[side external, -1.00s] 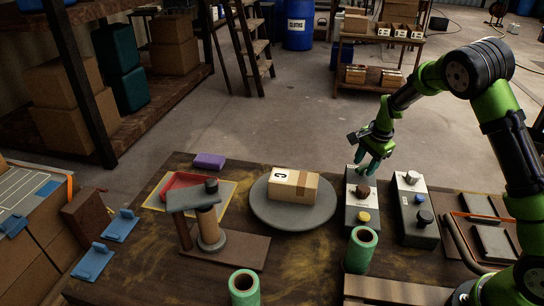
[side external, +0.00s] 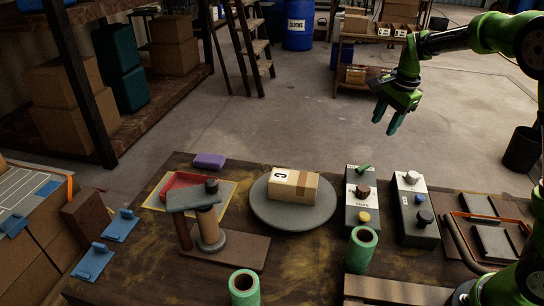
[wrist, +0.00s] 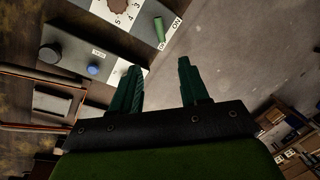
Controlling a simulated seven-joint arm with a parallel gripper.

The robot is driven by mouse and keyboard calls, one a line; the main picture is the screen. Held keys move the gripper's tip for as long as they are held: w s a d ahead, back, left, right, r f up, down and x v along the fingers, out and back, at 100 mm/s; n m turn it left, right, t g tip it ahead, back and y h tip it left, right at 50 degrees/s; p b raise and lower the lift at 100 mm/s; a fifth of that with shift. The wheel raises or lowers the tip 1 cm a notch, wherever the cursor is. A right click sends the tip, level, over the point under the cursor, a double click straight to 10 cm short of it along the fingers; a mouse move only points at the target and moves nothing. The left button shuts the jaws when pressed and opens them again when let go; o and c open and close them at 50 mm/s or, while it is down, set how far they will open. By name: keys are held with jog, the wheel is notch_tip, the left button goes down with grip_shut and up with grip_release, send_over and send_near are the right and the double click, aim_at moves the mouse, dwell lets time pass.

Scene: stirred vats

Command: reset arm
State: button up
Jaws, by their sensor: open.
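My gripper (side external: 387,118) is open and empty, raised in the air above and beyond the back edge of the table. Its two teal fingers (wrist: 160,85) stand apart in the wrist view with nothing between them. Below it on the table is a grey control box (side external: 361,205) with a green lever, a brown knob and a yellow button. The green lever (wrist: 159,30) shows next to an "ON" label in the wrist view. A second control box (side external: 416,215) with a white, a blue and a dark knob stands to its right.
A cardboard box (side external: 293,185) lies on a round grey turntable (side external: 265,213). Green rolls (side external: 361,249) stand near the front. A wooden stand with a grey top (side external: 193,197) is at the left. The floor behind the table is open.

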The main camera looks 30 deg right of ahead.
jog(key=s+a+r+n+t+y, duration=0.1)
jog(key=s+a+r+n+t, duration=0.1)
jog(key=s+a+n, duration=0.5)
jog(key=s+a+r+n+t+y, duration=0.1)
jog(key=s+a+r+n+t, duration=0.2)
jog(key=s+a+n, duration=0.4)
jog(key=s+a+r, duration=0.1)
jog(key=s+a, duration=0.1)
jog(key=s, duration=0.4)
jog(key=shift+a+r, duration=0.2)
jog(key=shift+a, duration=0.1)
jog(key=shift+w, duration=0.1)
